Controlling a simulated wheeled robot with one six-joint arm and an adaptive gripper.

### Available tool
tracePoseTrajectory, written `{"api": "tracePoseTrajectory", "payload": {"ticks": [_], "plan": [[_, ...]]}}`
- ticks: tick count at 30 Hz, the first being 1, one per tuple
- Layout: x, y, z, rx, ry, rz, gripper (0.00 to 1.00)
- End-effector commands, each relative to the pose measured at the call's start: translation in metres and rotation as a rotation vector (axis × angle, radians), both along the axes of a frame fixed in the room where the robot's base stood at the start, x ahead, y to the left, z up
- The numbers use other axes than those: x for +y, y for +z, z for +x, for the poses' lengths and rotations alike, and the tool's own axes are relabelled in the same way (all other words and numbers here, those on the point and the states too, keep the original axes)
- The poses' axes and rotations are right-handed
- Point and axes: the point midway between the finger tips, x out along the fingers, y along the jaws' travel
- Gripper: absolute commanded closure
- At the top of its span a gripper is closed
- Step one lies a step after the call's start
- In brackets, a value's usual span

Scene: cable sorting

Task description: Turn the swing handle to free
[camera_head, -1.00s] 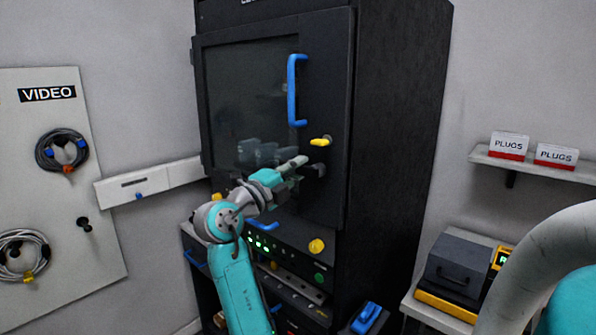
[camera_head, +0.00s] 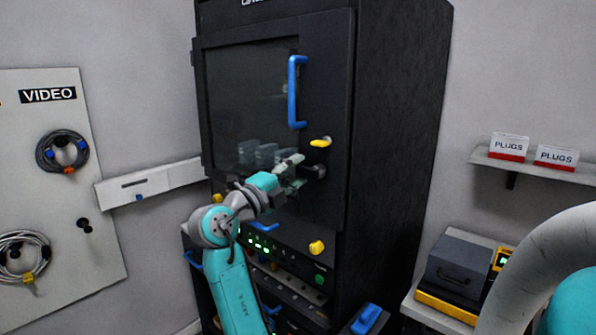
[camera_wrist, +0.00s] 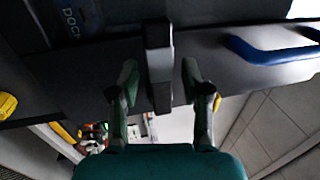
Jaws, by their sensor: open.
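The swing handle (camera_wrist: 158,60) is a dark upright bar on the cabinet door in the wrist view. In the head view a dark handle (camera_head: 319,171) shows on the door's right part, below a yellow knob (camera_head: 320,142). My gripper (camera_head: 299,170) is at this handle in the head view and partly covers it. In the wrist view my gripper (camera_wrist: 160,82) is open, with one finger on each side of the bar. Gaps show between bar and fingers, so it is not clamped. The bar's depth between the fingers is hard to tell.
The black cabinet's door (camera_head: 327,80) carries a long blue pull handle (camera_head: 293,90) above. A yellow knob (camera_head: 316,247) and lit equipment sit below. A small blue handle (camera_head: 366,319) juts out at lower right. A bench with a dark box (camera_head: 459,266) stands right of the cabinet.

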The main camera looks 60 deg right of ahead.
Motion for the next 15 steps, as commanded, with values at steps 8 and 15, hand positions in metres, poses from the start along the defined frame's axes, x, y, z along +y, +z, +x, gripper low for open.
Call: {"api": "tracePoseTrajectory", "payload": {"ticks": [8, 15], "plan": [[0.051, -0.011, 0.013, 0.001, 0.005, 0.0, 0.53], [0.089, -0.018, 0.022, 0.0, 0.003, -0.001, 0.53]]}}
